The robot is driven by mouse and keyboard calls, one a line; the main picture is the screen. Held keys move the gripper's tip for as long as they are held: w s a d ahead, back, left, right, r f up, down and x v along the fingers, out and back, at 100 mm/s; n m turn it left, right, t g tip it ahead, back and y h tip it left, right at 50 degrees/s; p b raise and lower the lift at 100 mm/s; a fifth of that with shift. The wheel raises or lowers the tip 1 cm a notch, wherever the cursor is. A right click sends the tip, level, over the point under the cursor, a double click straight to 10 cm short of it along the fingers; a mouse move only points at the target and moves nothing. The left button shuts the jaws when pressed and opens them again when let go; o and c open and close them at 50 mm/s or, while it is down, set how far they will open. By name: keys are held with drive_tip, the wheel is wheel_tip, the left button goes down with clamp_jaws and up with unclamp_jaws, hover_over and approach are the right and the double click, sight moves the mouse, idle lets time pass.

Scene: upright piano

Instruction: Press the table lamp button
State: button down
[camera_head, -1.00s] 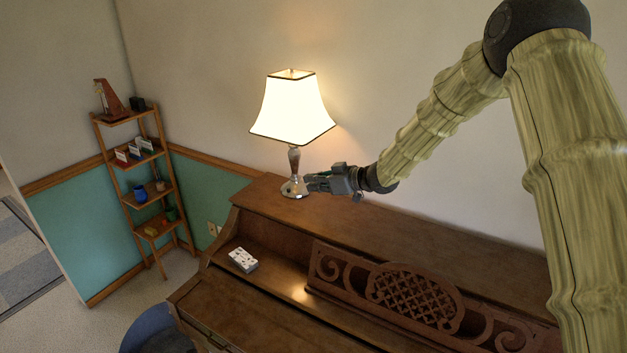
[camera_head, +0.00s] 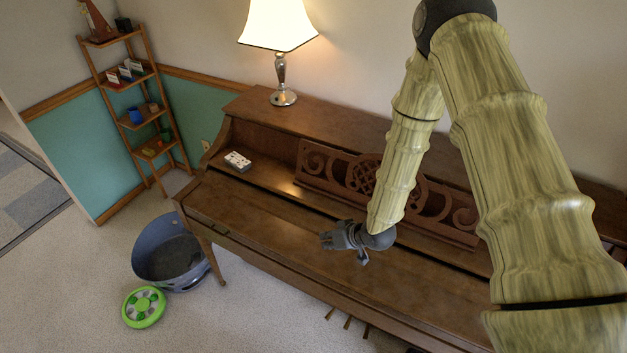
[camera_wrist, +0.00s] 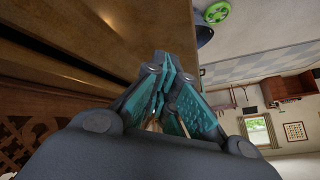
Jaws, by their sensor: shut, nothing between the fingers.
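The table lamp (camera_head: 281,72) stands upright on the left end of the piano top in the head view. Its shade (camera_head: 279,24) is bright and lit, and its round metal base (camera_head: 283,97) is clear of my arm. The button is too small to make out. My gripper (camera_head: 326,239) is shut and empty, in front of the music stand and above the closed keyboard lid, well below and to the right of the lamp. In the wrist view its fingers (camera_wrist: 166,88) are together, and the lamp is not in that view.
The upright piano (camera_head: 262,217) lies under my gripper, with a carved music stand (camera_head: 318,167) behind it. A small white patterned box (camera_head: 238,161) sits on the piano's ledge. A grey-blue tub (camera_head: 160,262), a green round object (camera_head: 144,307) and a shelf (camera_head: 139,119) stand to the left.

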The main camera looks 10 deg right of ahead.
drive_tip(key=s+d+f+m+g+h+b, duration=0.1)
drive_tip(key=s+f, duration=0.5)
drive_tip(key=s, duration=0.6)
drive_tip(key=s+d+f+m+g+h+b, duration=0.1)
drive_tip(key=s+d+f+b, duration=0.4)
drive_tip(key=s, duration=0.7)
drive_tip(key=s+d+f+m+g+h+b, duration=0.1)
drive_tip(key=s+d+f+g+h+b, duration=0.2)
drive_tip(key=s+f, duration=0.5)
drive_tip(key=s+g+b, duration=0.1)
drive_tip(key=s, duration=0.2)
drive_tip(key=shift+s+d+f+h, duration=0.15)
drive_tip(key=shift+s+d+h, duration=0.15)
drive_tip(key=shift+s, duration=0.1)
drive_tip(key=shift+s, duration=0.1)
